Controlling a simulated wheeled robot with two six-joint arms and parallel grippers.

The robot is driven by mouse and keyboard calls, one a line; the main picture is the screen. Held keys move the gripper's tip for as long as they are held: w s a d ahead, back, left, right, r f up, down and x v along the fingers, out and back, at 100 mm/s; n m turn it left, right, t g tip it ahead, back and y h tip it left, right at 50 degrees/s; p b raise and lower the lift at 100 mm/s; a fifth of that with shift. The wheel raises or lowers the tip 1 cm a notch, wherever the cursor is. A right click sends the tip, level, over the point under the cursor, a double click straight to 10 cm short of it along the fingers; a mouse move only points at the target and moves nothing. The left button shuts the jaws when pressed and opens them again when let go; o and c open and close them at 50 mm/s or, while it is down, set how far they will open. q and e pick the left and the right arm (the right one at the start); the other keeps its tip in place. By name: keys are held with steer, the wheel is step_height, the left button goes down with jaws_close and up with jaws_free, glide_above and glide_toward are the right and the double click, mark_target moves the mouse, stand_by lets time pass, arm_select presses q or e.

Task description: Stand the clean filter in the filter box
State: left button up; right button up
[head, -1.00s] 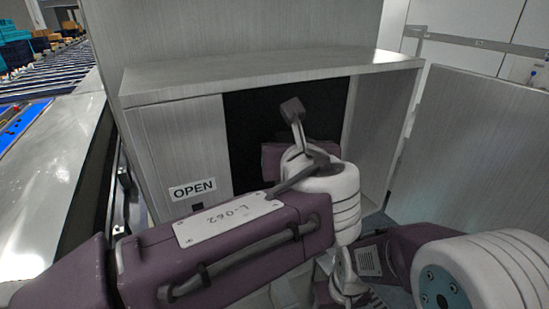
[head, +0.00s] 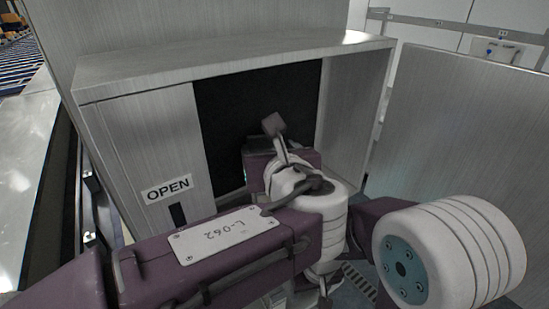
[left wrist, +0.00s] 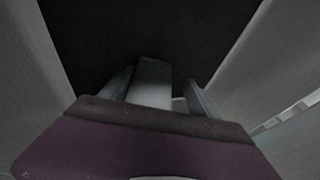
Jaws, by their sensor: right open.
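The filter box seems to be the grey cabinet (head: 130,85) with a dark opening and a panel (head: 160,150) marked OPEN on its left. In the left wrist view my left gripper (left wrist: 158,85) faces a black surface (left wrist: 200,30) between pale side walls. Its two fingers are apart, with a light grey block (left wrist: 151,82) between them. I cannot tell whether they grip it. I cannot make out the clean filter. My right gripper does not show.
A tall grey panel (head: 465,130) stands to the right of the cabinet. A pale ledge (head: 28,190) runs along the left. My right arm's white joint fills the lower right, close beside my left wrist.

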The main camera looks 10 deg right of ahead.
arm_select(q)
steer(key=v, duration=0.1)
steer(key=b+v, duration=0.1)
steer(key=v, duration=0.1)
steer(key=shift+s+a+f+b, duration=0.15)
steer(key=shift+s+a+b, duration=0.05)
steer(key=shift+a+b, duration=0.15)
steer(key=b+v, duration=0.1)
steer(key=v, duration=0.7)
steer(key=shift+d+r+b, duration=0.15)
steer(key=shift+r+b, duration=0.1)
steer(key=shift+b, duration=0.1)
steer(key=shift+d, duration=0.1)
